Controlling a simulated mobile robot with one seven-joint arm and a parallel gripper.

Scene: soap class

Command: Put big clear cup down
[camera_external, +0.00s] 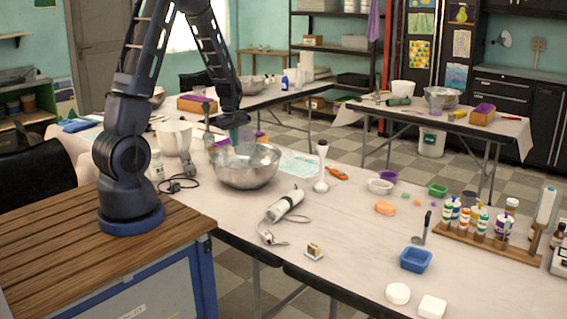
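My gripper (231,119) points down over the far side of the large metal bowl on the front table. Its fingers are dark and small, so their opening cannot be made out. A see-through, greenish cup-like thing (241,134) shows directly below the fingertips, behind the bowl's rim. It looks like the big clear cup. I cannot tell whether the fingers grip it or whether it touches the table. Its lower part is hidden by the bowl.
The metal bowl (245,168) stands close below my gripper. A hand mixer (285,206) with a cord lies in front. The table's front middle has bare patches.

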